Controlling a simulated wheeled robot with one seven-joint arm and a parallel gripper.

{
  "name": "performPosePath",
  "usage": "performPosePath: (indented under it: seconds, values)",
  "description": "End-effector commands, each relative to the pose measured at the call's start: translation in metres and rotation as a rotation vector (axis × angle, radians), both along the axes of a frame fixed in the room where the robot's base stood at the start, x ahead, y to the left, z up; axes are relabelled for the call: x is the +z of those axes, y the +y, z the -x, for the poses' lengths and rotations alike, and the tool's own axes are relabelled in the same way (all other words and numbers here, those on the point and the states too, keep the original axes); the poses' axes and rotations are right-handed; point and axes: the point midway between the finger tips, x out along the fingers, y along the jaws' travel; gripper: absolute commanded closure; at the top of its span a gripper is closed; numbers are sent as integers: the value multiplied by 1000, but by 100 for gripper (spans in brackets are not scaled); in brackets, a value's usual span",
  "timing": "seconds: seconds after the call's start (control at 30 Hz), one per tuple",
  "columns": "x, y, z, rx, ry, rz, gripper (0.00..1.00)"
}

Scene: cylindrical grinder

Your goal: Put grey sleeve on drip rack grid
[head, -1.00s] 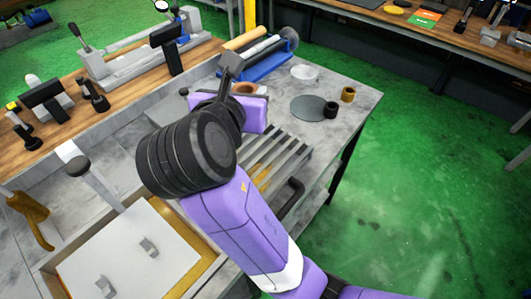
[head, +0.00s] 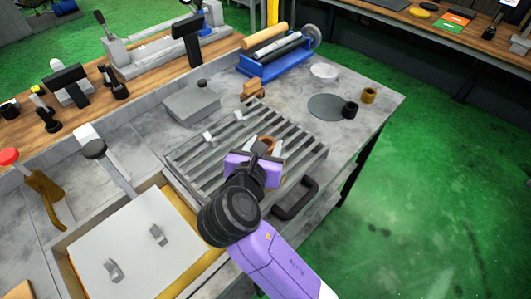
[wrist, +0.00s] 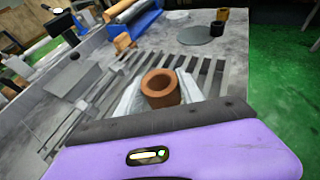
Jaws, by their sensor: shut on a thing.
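My gripper (head: 264,144) is shut on a copper-brown sleeve (wrist: 161,88), with one pale finger on each side of it. The sleeve is upright, its round hole facing up, and it looks brown rather than grey. The drip rack grid (head: 205,153) is a grey tray of parallel slats, and the sleeve is over its right part. I cannot tell whether the sleeve touches the slats. In the head view the sleeve is partly hidden by my gripper. A dark sleeve (head: 350,109) and a brass sleeve (head: 368,95) stand at the right of the table.
A grey disc (head: 326,107) lies beside the dark sleeve. A blue stand with rollers (head: 273,62), a small wooden block (head: 252,90) and a grey block (head: 192,104) are behind the rack. A black handle (head: 295,198) is at its front. Most slats are bare.

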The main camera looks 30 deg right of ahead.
Motion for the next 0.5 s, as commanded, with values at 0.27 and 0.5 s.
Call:
performPosePath:
  seconds: [0.27,0.5]
  values:
    - [-30,0,0,0,-1,1,100]
    - [-30,0,0,1,-2,0,100]
